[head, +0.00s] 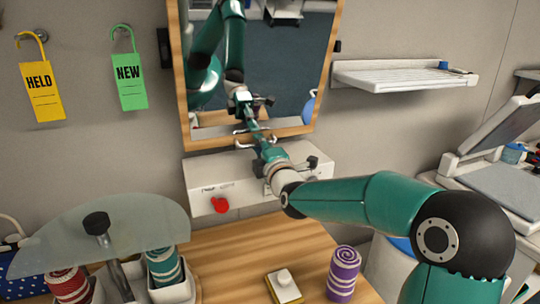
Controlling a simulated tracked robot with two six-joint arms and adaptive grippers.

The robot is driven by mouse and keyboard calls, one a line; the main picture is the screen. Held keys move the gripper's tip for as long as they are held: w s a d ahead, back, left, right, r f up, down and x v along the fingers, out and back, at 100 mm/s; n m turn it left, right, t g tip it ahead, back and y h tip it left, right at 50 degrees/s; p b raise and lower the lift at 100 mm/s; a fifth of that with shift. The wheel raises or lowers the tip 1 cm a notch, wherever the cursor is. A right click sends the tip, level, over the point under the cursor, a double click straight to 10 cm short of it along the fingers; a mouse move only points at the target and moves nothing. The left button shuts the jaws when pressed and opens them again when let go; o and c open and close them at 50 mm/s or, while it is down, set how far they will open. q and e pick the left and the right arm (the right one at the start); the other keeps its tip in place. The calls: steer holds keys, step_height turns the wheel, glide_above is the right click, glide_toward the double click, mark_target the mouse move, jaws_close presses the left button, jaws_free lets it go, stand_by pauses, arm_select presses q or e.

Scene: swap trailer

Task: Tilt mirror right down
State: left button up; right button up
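The wood-framed mirror (276,85) hangs on the wall at the top centre. Its lower edge carries a small metal handle (243,145). My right gripper (251,134) reaches up to this lower edge, right at the handle. Whether its fingers are closed around the handle I cannot tell; they are small and partly lost against the reflection. A teal arm and gripper show reflected in the glass. The mirror's top is cut off by the picture. My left gripper is not in view.
A white box (205,172) with a red knob (221,205) sits just below the mirror, behind my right wrist. A white shelf (390,75) is to the right. A purple towel roll (343,272) and a soap dish (284,287) stand on the wooden counter (235,255).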

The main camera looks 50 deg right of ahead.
steer(key=v, duration=1.1)
steer(key=shift+s+a, duration=0.2)
